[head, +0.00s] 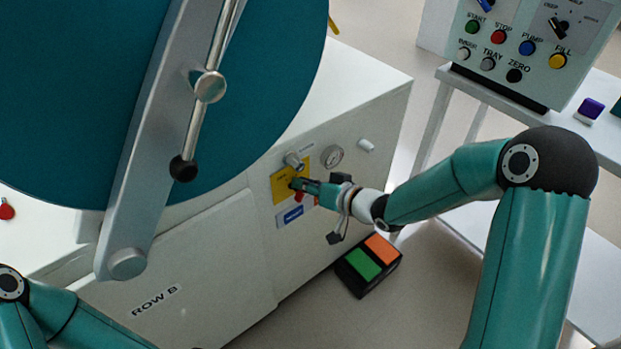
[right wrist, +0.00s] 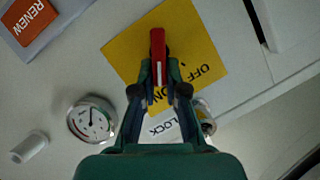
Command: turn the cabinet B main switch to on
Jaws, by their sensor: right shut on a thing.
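The main switch is a red handle (right wrist: 157,50) on a yellow plate (right wrist: 125,48) marked ON and OFF, on the front of the cabinet labelled ROW B (head: 185,270). In the head view the yellow plate (head: 281,188) shows left of my right gripper (head: 297,184). In the right wrist view my right gripper (right wrist: 158,75) is shut on the red handle, one finger on each side. The fingers cover part of the lettering, so I cannot tell which mark the handle points to. My left gripper is out of view; only its arm shows at the lower left.
A gauge (head: 331,157), a white peg (head: 366,145) and a knob (head: 293,160) sit close around the plate. A pedal box (head: 351,282) stands on the floor below. A large teal round door (head: 70,90) with a metal bar fills the left. A button panel (head: 560,85) stands at right.

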